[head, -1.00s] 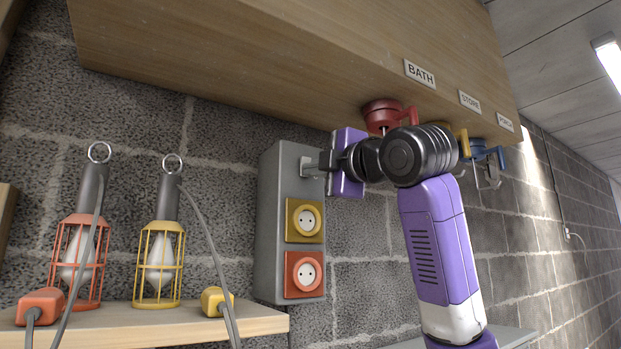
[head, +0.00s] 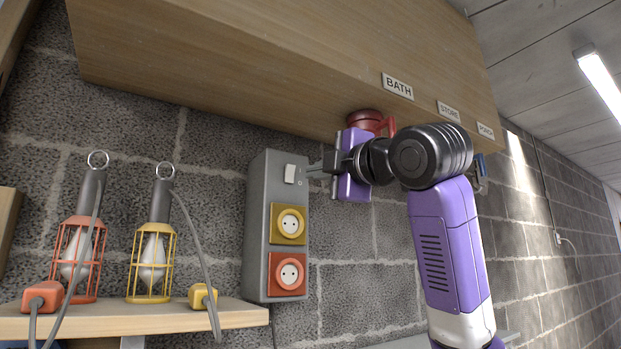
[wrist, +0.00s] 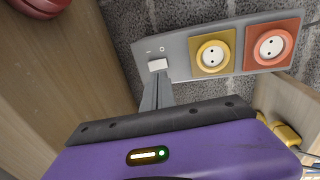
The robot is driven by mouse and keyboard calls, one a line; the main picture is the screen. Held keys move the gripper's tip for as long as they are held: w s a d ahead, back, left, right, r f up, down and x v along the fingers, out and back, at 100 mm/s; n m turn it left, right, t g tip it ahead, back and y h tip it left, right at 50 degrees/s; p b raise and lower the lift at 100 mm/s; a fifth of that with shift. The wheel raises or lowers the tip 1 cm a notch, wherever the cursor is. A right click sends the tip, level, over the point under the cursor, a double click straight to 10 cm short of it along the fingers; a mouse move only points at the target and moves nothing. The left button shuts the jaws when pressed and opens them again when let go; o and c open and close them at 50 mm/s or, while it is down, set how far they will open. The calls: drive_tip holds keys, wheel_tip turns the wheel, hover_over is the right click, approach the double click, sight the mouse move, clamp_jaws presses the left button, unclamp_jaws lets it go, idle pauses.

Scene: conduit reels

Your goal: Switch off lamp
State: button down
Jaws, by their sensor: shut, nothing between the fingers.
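A grey wall box (head: 257,225) carries a white rocker switch (head: 290,174) above a yellow socket (head: 287,224) and an orange-red socket (head: 287,274). The switch also shows in the wrist view (wrist: 158,65), with I and O marks beside it. My gripper (head: 312,171) is shut and empty. Its fingertips are close to the right of the switch; I cannot tell whether they touch the box. Two caged hand lamps, one orange (head: 77,250) and one yellow (head: 152,257), stand on a wooden shelf (head: 130,318). Their bulbs look white; I cannot tell if they are lit.
An orange plug (head: 42,297) and a yellow plug (head: 203,297) lie on the shelf. A wooden cabinet (head: 240,75) overhangs the box and my arm, with a red valve-like fitting (head: 366,120) beneath it. A blue fitting (head: 480,172) hangs farther right.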

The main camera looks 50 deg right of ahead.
drive_tip(key=b+v, duration=0.2)
drive_tip(key=v, duration=0.4)
drive_tip(key=shift+s, duration=0.2)
drive_tip(key=shift+f, duration=0.1)
idle(0.3)
